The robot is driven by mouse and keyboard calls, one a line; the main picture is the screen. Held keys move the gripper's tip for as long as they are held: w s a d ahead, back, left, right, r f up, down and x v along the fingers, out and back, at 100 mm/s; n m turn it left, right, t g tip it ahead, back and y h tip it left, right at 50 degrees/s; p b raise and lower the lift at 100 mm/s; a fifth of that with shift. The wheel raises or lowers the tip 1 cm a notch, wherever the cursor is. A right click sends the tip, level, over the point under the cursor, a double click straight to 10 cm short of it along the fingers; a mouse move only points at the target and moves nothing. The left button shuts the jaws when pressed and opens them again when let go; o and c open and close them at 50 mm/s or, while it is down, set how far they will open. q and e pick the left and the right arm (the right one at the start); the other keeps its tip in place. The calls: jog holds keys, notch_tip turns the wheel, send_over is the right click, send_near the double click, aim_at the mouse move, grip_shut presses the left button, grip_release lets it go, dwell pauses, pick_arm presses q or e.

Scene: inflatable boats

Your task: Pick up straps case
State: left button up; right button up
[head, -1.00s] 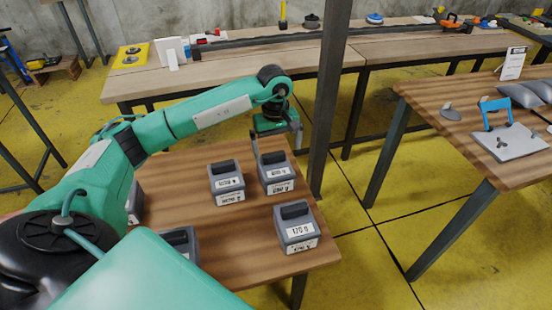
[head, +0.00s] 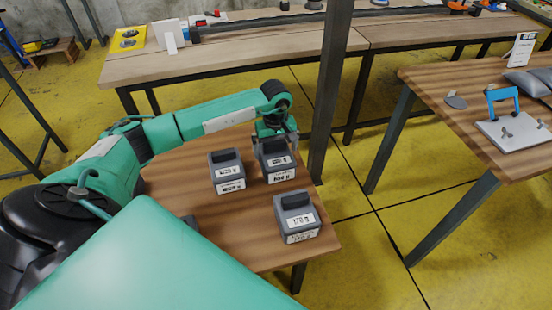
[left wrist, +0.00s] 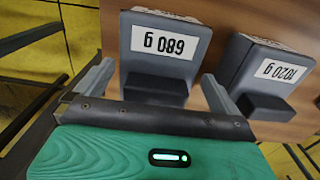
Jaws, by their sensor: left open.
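Several grey cases with dark handles and white labels stand on the wooden table. The left gripper (head: 275,138) is right over the far right case (head: 279,172). In the left wrist view its open fingers stand on either side of the handle of the case labelled 680 g (left wrist: 160,62), not closed on it. A case labelled 1020 g (left wrist: 268,72) stands beside it, outside the fingers. In the head view another case (head: 227,172) is just left, and one (head: 297,220) is nearer. The name labels are too small to tell which case holds straps. My right gripper is not in view.
A dark upright post (head: 327,100) stands close to the right of the gripper. A long workbench (head: 220,65) runs behind. A second table (head: 440,120) on the right holds a board with a blue handle (head: 503,97). My own arm hides the table's left part.

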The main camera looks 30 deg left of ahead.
aim_at(276, 153)
pick_arm(q)
jog(key=shift+w+f, duration=0.15)
jog(key=shift+f, duration=1.7)
jog(key=c, duration=1.2)
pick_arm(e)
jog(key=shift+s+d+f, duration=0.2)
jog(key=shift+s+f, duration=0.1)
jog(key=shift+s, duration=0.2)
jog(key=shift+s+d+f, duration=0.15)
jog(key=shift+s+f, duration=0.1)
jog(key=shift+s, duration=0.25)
pick_arm(q)
jog(key=shift+r, duration=0.1)
